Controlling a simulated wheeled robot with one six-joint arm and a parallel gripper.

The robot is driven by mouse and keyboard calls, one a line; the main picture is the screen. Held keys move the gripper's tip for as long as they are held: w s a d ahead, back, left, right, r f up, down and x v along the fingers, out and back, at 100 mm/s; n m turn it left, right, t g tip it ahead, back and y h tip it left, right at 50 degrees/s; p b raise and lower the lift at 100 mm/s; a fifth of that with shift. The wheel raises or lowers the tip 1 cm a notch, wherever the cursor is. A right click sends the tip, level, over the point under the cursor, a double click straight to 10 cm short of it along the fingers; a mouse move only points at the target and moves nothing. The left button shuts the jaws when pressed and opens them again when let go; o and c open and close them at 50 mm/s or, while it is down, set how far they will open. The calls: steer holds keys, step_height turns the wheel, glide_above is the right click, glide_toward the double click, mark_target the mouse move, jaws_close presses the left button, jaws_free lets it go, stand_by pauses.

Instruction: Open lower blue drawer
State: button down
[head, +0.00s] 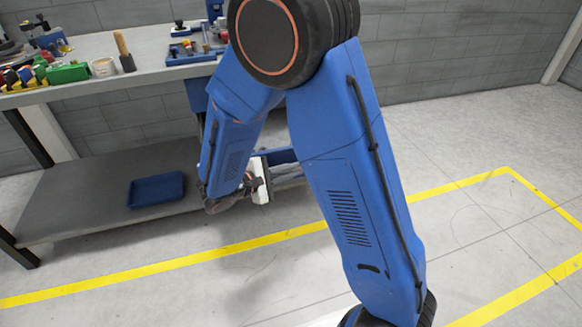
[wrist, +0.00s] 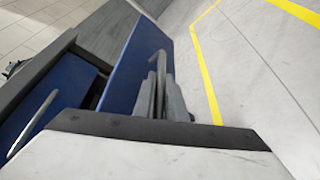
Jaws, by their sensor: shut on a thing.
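The lower blue drawer (wrist: 128,62) shows in the wrist view with its front standing out from the cabinet and a grey side behind it, so it is partly open. In the head view its blue edge (head: 275,157) shows between my arm links, and most of it is hidden. My gripper (wrist: 161,82) is shut on the lower drawer's bar handle (wrist: 157,60). In the head view my gripper (head: 264,180) is low beside the bench, partly covered by my arm. The upper blue drawer (wrist: 50,95), with its own bar handle (wrist: 32,124), sits further back at left in the wrist view.
The workbench (head: 130,50) carries tools, a green box (head: 68,73) and a white cup (head: 104,67). A blue tray (head: 157,190) lies on the lower shelf (head: 90,200). The floor in front is clear, with yellow lines (head: 180,263).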

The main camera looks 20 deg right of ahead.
stand_by(0.3)
steer(key=c, duration=2.1)
jaws_free()
steer(key=shift+a, duration=0.1)
steer(key=v, duration=1.7)
steer(key=shift+s+a, duration=0.15)
steer(key=shift+s, duration=0.05)
